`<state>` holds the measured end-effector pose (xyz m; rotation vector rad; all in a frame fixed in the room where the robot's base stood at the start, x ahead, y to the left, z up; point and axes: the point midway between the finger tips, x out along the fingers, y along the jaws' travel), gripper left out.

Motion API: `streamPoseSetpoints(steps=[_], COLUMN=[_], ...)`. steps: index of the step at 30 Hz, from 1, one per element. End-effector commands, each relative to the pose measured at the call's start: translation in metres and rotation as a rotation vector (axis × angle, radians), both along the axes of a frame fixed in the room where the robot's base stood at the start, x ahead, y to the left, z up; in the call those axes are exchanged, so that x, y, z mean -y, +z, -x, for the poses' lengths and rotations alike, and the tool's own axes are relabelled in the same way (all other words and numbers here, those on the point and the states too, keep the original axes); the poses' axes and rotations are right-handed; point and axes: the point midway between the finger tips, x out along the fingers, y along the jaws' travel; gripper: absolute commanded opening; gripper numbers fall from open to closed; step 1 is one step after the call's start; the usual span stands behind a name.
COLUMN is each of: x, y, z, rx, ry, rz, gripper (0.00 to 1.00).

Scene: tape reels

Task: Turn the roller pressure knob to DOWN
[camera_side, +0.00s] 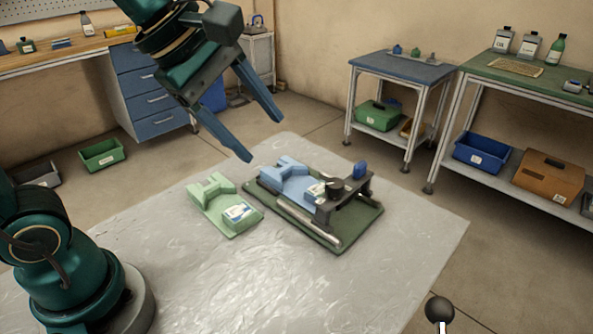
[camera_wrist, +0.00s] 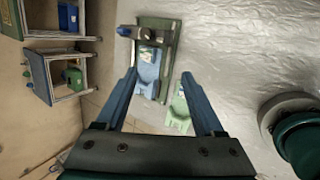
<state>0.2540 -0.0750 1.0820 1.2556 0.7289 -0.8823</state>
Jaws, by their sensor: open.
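A tape device with a dark green base (camera_side: 320,245) stands on the table. A dark bridge (camera_side: 350,197) crosses its right end. A blue upright knob (camera_side: 360,171) sits at the bridge's far end, and a black round part (camera_side: 335,187) sits beside the bridge. I cannot read any marking that tells which is the pressure knob or its setting. In the wrist view the blue knob (camera_wrist: 124,31) shows near the top, left of the bridge. My gripper (camera_side: 262,138) is open and empty, above and behind the device. Its fingers also show in the wrist view (camera_wrist: 159,73).
A light-blue cradle (camera_side: 287,178) lies on the base, and a light-green cradle (camera_side: 216,196) with a labelled block stands left of it. The grey sheet (camera_side: 390,265) in front is clear. A blue-topped side table (camera_side: 402,68) and a shelf unit stand at the back right.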

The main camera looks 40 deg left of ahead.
Motion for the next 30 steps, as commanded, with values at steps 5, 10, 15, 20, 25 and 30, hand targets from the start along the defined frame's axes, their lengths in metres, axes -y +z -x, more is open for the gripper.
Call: streamPoseSetpoints(steps=[5, 10, 15, 20, 25, 30], x=[0.014, 0.024, 0.029, 0.03, 0.036, 0.041], y=[-0.008, -0.031, -0.059, -0.077, -0.096, -0.114], z=[-0.051, -0.089, -0.105, -0.105, -0.109, -0.115], rx=[-0.145, -0.269, -0.342, -0.383, -0.388, -0.386], ry=[0.365, 0.584, 0.62, 0.626, 0.626, 0.624], rz=[0.262, 0.398, 0.403, 0.388, 0.387, 0.386], gripper=[0.7, 0.7, 0.7, 0.7, 0.7, 0.7])
